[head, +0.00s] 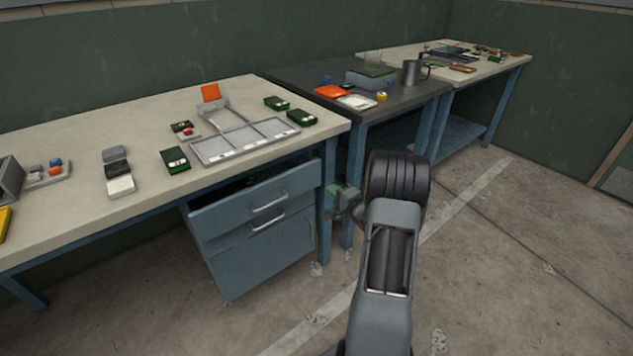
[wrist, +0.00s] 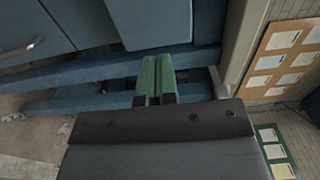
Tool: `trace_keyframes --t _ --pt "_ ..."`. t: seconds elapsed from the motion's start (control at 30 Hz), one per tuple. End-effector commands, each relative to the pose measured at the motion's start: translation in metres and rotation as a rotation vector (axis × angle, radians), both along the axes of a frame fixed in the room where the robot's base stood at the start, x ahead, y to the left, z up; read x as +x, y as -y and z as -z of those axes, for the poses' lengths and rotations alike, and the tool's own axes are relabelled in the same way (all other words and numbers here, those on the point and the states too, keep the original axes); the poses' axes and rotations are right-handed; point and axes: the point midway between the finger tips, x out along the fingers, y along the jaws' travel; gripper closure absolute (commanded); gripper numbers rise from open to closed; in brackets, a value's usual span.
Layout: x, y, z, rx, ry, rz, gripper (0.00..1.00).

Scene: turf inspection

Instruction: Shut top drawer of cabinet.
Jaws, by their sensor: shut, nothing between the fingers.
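The blue cabinet (head: 262,262) stands under the near workbench. Its top drawer (head: 225,218) is pulled out, with its dark inside showing at the top and a light bar handle (head: 269,203) on its front. My gripper (head: 333,199) is to the right of the drawer front in the head view, by the bench's corner leg, apart from the handle. Its green fingers are together and empty in the wrist view (wrist: 160,76). Blue panels and a bar handle (wrist: 34,45) show at the left there; I cannot tell which drawer or door they belong to.
The near workbench (head: 70,148) carries a grey divided tray (head: 247,144), small dark boxes and other parts. A dark-topped table (head: 300,78) and another pale bench stand beyond. Blue bench legs (head: 327,200) are close to my gripper. Concrete floor lies open in front of the cabinet.

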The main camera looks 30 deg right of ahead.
Motion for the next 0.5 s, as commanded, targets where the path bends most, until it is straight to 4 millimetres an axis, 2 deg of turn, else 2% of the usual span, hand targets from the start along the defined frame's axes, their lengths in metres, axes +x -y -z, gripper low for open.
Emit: trace_keyframes --t 0.03,0.2,0.5 --pt "0.011 -0.002 0.002 -0.002 0.0 -0.002 1.0" --pt "0.042 -0.005 0.002 -0.003 0.0 -0.002 1.0" --pt "0.079 -0.009 0.001 -0.002 -0.001 0.0 1.0"
